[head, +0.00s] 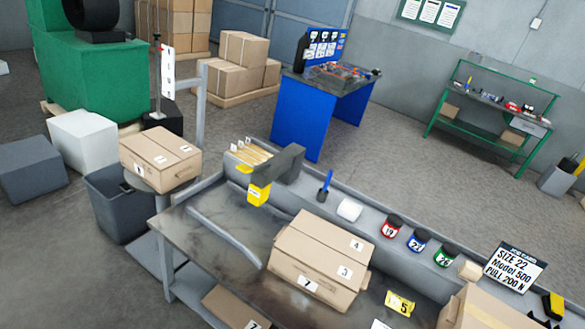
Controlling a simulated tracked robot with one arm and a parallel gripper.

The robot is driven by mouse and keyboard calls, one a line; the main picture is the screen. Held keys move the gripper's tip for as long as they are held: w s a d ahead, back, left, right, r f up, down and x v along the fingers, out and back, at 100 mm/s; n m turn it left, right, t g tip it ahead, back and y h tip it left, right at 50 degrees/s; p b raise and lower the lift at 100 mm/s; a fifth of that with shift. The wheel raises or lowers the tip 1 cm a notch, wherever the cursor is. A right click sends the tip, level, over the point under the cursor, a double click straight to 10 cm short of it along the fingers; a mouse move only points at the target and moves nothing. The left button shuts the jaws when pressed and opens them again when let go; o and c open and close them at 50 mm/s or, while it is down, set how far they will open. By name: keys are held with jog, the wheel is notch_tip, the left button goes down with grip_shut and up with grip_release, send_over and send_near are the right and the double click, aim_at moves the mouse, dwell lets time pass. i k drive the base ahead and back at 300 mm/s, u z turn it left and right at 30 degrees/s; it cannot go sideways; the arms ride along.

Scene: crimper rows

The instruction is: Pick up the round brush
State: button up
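A small blue upright item with a darker lower part (324,187) stands at the back edge of the grey workbench (200,235), left of a small white block. It may be the round brush, but it is too small to tell for sure. No other brush can be made out. My gripper does not show in the head view, so its fingers and anything in them are hidden.
A carton (318,262) stands mid-bench. A dark grey device (280,165) with a yellow part is left of the blue item. Red, blue and green numbered jars (418,241) line the back right. A job card (515,268) reads "SIZE 22".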

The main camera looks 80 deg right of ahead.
aim_at(328, 179)
jog(key=z, duration=0.05)
jog(key=i, duration=2.15)
jog(key=z, duration=3.25)
jog(key=i, duration=1)
jog(key=z, duration=0.05)
